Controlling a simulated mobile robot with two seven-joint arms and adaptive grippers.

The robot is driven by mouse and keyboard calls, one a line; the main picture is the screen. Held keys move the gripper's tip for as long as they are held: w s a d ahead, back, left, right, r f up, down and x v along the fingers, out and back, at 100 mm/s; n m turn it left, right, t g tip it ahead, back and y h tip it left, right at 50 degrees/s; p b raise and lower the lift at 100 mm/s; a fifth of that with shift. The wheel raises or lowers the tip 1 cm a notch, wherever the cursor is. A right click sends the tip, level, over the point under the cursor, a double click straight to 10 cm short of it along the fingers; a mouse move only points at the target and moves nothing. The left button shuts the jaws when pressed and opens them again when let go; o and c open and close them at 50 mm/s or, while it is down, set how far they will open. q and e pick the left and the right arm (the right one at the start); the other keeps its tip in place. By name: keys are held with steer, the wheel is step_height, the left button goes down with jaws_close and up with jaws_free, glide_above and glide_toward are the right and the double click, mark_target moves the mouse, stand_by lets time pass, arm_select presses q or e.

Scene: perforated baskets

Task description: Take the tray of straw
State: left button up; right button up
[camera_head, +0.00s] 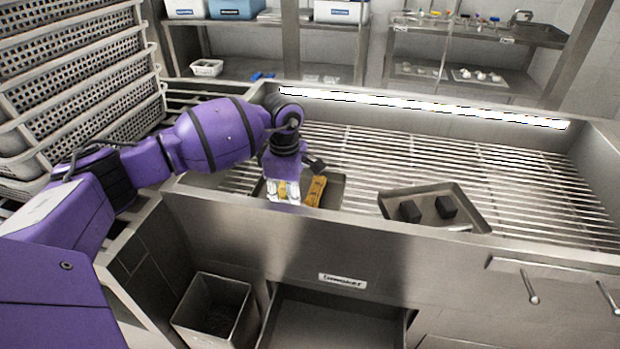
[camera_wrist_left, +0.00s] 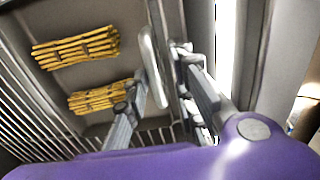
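The tray of straw (camera_head: 331,190) is a dark metal tray on the slatted counter near its front edge. A yellow straw bundle (camera_head: 315,190) shows on it; the left wrist view shows two bundles, an upper one (camera_wrist_left: 75,47) and a lower one (camera_wrist_left: 100,97). My left gripper (camera_head: 284,190) points down at the tray's left side and hides part of it. In the left wrist view its fingers (camera_wrist_left: 166,65) are close together on either side of the tray rim, with the rim between them. The tray looks level. My right gripper is out of view.
A second tray (camera_head: 462,205) with two dark blocks (camera_head: 446,207) lies to the right on the slats. Stacked perforated baskets (camera_head: 85,75) stand at the left. A bin (camera_head: 215,310) stands below, next to an open drawer (camera_head: 335,325). The slats behind the trays are clear.

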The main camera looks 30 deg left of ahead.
arm_select(q)
steer(key=shift+s+f, duration=0.1)
steer(key=shift+f, duration=0.7)
step_height(320, 180, down, 4)
steer(key=shift+r, duration=0.2)
steer(key=shift+f, duration=0.25)
jaws_close()
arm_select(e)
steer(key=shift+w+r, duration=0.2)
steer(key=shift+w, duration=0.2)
arm_select(q)
steer(key=shift+r, duration=0.1)
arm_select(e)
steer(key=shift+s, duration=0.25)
